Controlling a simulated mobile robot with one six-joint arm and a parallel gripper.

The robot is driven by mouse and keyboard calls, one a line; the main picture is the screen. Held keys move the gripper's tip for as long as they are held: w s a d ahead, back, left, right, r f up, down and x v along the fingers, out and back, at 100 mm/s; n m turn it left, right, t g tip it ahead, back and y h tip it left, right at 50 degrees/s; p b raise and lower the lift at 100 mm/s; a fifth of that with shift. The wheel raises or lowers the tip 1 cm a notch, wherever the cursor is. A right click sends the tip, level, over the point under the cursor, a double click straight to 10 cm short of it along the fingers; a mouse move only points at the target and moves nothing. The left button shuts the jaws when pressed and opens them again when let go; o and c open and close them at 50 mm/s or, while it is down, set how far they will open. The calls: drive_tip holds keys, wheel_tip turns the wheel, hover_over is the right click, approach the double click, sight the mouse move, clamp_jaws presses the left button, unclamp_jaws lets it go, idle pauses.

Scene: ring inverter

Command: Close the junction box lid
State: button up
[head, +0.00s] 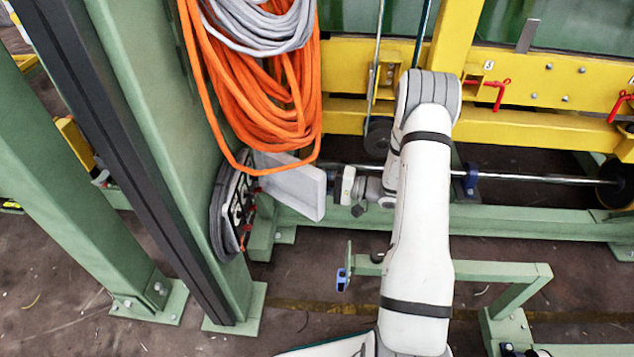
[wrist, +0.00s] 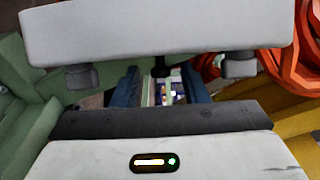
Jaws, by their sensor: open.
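The junction box (head: 235,212) is mounted on the side of a green column in the head view, its inside showing small dark and red parts. Its pale grey lid (head: 298,190) stands open, sticking out to the right. My gripper (head: 332,186) is at the lid's outer right edge; whether it touches is unclear. In the wrist view, my gripper (wrist: 160,92) has its two dark blue fingers apart, with small coloured parts visible beyond the gap. A wide grey slab with dark knobs, apparently the lid (wrist: 160,28), crosses the top of the wrist view.
Orange cable coils (head: 265,85) hang just above the box and lid, with a grey cable (head: 262,25) over them. A yellow beam (head: 540,70) lies behind my arm. A green frame rail (head: 490,270) is at lower right. Floor is open below the box.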

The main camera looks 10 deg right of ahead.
drive_tip(key=shift+w+a, duration=0.15)
drive_tip(key=shift+a, duration=0.2)
drive_tip(key=shift+c, duration=0.6)
clamp_jaws()
